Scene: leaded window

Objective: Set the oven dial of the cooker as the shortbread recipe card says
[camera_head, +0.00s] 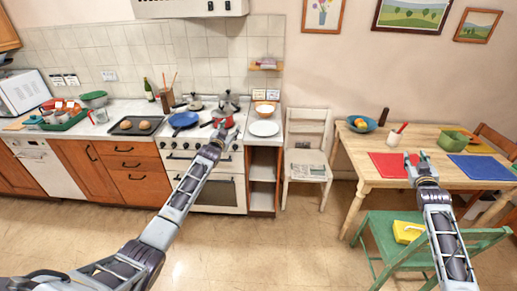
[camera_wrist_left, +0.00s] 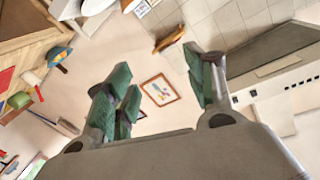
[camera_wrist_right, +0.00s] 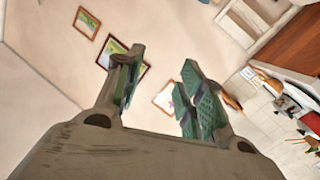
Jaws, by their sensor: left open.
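The cooker (camera_head: 215,194) stands against the tiled wall, white, with an oven door below and a control panel (camera_head: 177,146) along its upper front. Small dials show on the panel, too small to read. My left arm crosses in front of the cooker and hides part of the panel. My left gripper (camera_head: 221,131) overlaps the panel's right part and the hob edge; I cannot tell whether it touches. It is open and empty in the left wrist view (camera_wrist_left: 165,85). My right gripper (camera_head: 418,160) is open and empty, seen before the table.
Pans, a blue pan (camera_head: 184,119), a red pot (camera_head: 221,115) and a kettle (camera_head: 229,101) stand on the hob. A white chair (camera_head: 307,146) stands right of the cooker. A wooden table (camera_head: 357,148) and green chair (camera_head: 383,238) are at right. Floor before the cooker is clear.

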